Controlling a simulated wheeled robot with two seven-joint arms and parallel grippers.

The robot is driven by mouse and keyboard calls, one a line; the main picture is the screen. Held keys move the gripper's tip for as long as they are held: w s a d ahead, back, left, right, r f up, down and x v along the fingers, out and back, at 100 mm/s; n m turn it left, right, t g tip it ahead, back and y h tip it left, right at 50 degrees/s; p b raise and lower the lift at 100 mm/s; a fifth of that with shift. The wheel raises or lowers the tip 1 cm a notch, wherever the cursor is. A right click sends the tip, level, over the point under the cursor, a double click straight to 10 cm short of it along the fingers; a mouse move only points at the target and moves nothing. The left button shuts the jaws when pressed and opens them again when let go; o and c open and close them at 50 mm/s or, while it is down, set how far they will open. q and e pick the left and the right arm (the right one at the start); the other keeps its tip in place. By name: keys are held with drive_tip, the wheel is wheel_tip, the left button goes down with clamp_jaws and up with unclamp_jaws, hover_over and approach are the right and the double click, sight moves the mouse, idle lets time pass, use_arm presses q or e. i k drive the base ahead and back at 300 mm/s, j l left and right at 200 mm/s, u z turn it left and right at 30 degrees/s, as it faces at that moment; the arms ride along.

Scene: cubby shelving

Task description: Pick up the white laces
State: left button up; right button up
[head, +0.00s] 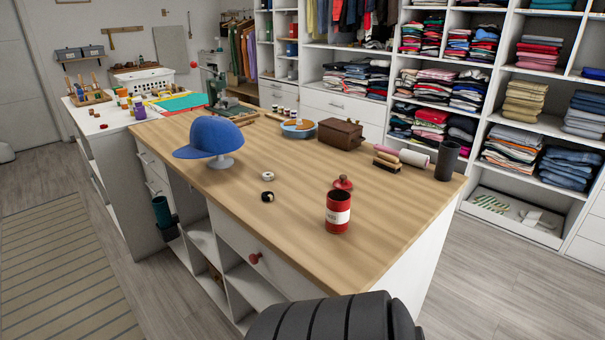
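A small white coil (267,176), which looks like the white laces, lies on the wooden top of the island table (300,180), right of the blue cap. A similar small black coil (267,197) lies just in front of it, apart from it. Both are too small to see in detail. Neither of my grippers is in view, and nothing visible touches the white coil.
A blue cap (209,136) sits on a stand to the left. An open red tin (338,212) stands right of the coils, with a red lid (343,183) behind it. A brown box (340,133), brushes (386,161) and dark cylinder (447,160) stand farther back. The tabletop around the coils is clear.

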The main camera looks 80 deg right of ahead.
sight(267, 176)
drive_tip(key=i+l+z, duration=0.25)
drive_tip(key=i+z, duration=0.15)
drive_tip(key=i+l+z, duration=0.1)
drive_tip(key=i+z, duration=1)
drive_tip(key=z, duration=0.15)
drive_tip(key=i+j+z, duration=0.15)
drive_tip(key=z, duration=0.2)
drive_tip(key=i+j+z, duration=0.25)
drive_tip(key=z, duration=0.15)
drive_tip(key=i+j+z, duration=0.45)
drive_tip(key=z, duration=0.3)
drive_tip(key=i+j+z, duration=0.1)
drive_tip(key=j+z, duration=0.35)
drive_tip(key=z, duration=0.3)
drive_tip(key=i+j+z, duration=0.1)
drive_tip(key=j+z, duration=0.25)
drive_tip(key=l, duration=0.1)
